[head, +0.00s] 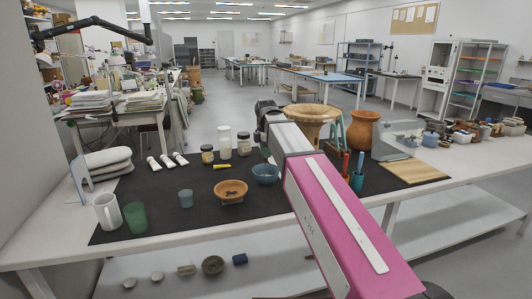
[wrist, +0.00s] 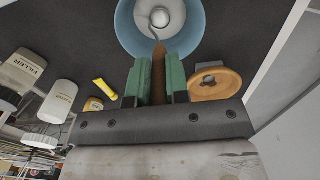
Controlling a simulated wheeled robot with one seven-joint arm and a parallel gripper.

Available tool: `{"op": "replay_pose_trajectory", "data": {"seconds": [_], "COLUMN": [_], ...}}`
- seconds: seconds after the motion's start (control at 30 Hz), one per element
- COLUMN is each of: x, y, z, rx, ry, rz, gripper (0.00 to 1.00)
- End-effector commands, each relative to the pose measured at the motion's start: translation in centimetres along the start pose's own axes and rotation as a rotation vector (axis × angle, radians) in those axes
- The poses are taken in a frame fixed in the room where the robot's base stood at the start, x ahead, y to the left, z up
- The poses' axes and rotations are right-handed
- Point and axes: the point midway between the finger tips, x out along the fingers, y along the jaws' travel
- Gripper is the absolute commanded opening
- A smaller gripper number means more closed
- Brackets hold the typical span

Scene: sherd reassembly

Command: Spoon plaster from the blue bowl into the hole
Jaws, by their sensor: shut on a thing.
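My gripper (wrist: 157,67) is shut on the brown handle of a spoon (wrist: 158,78), between its two green fingers. The spoon's thin metal end reaches over the blue bowl (wrist: 126,30), which holds a pale round mass of plaster (wrist: 170,14). I cannot tell whether the spoon touches the plaster. In the head view the blue bowl (head: 265,174) stands on the dark mat, and my arm hides the gripper and spoon. An orange-brown pottery bowl (head: 231,188) stands left of it. In the wrist view this pottery bowl (wrist: 232,86) is right of the fingers, with a dark gap showing in it.
A white jar (head: 224,142), small jars and a yellow tube (head: 222,166) stand behind the bowls. A teal cup (head: 186,198), green cup (head: 136,217) and white mug (head: 107,212) are left. A tool holder (head: 356,181) is right of my arm. Bare mat (head: 165,215) lies between.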

Motion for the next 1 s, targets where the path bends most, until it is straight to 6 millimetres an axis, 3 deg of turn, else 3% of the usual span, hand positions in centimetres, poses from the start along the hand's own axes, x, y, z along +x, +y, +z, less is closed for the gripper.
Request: {"op": "replay_pose_trajectory", "data": {"seconds": [0.53,1.0], "x": [-0.2,-3.2], "y": [0.0,0.0], "z": [0.0,0.0], "rx": [0.000,0.000], "ry": [0.000,0.000], "rz": [0.000,0.000], "gripper": [0.00,0.00]}}
